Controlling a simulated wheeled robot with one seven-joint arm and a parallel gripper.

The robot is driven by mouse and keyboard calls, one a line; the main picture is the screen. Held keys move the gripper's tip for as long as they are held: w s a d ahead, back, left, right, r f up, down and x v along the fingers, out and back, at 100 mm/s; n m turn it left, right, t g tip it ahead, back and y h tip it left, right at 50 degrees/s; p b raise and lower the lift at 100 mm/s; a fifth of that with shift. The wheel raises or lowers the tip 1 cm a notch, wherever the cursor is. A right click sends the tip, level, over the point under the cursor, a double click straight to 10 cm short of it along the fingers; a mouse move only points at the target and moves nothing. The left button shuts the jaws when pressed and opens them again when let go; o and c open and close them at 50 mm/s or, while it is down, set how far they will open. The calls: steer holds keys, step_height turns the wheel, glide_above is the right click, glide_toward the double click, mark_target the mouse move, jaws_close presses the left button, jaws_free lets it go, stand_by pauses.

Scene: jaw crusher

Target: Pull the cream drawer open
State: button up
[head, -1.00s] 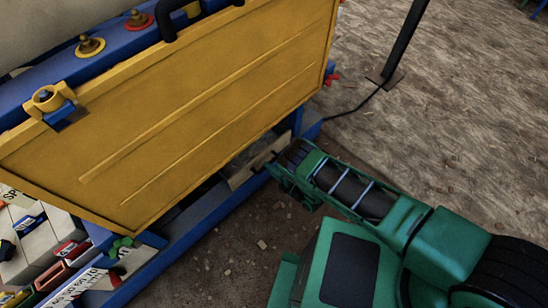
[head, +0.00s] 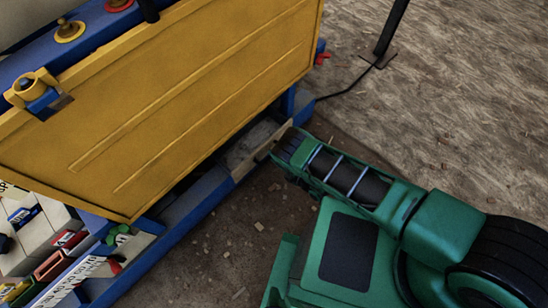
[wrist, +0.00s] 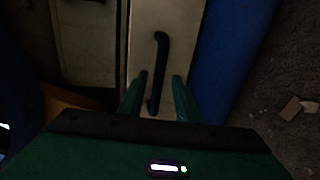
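The cream drawer (wrist: 168,25) shows in the wrist view as a pale upright front with a black bar handle (wrist: 160,60). In the head view the drawer (head: 243,168) is a small pale strip low on the machine. It appears to stand out from the blue frame, with a greyish space behind it. My gripper (wrist: 158,98) has its two green fingers apart, one on each side of the handle's near end. Gaps show between handle and fingers, so I cannot tell whether either touches it. In the head view my gripper (head: 281,152) is at the drawer's right end.
The yellow panel (head: 160,105) of the machine overhangs the drawer from above. A blue frame beam (head: 180,225) runs along its foot. Another cream panel (wrist: 86,40) is left of the drawer, and a blue part (wrist: 225,50) is to its right. Open ground lies at right.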

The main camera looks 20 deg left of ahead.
mark_target(264, 147)
steer(key=shift+a+r, duration=0.15)
steer(key=shift+r, duration=0.25)
steer(key=o, duration=0.3)
steer(key=r, duration=0.3)
steer(key=shift+s+a+r, duration=0.15)
steer(key=shift+s+r, duration=0.05)
steer(key=shift+r, duration=0.2)
steer(key=o, duration=0.9)
steer(key=s, duration=0.1)
steer(key=s+a+r, duration=0.1)
steer(key=s+r, duration=0.1)
steer(key=shift+a, duration=0.35)
steer(key=s+r, duration=0.1)
steer(key=s+a+r, duration=0.1)
steer(key=shift+s+a, duration=0.2)
steer(key=shift+s, duration=0.2)
steer(key=shift+c, duration=0.3)
steer(key=shift+s+a+r, duration=0.25)
steer(key=shift+s+r, duration=0.15)
steer(key=shift+s, duration=0.25)
steer(key=c, duration=1.1)
steer(key=s, duration=0.1)
steer(key=s+r, duration=0.1)
steer(key=s+a, duration=0.1)
steer(key=shift+r, duration=0.3)
steer(key=shift+c, duration=0.2)
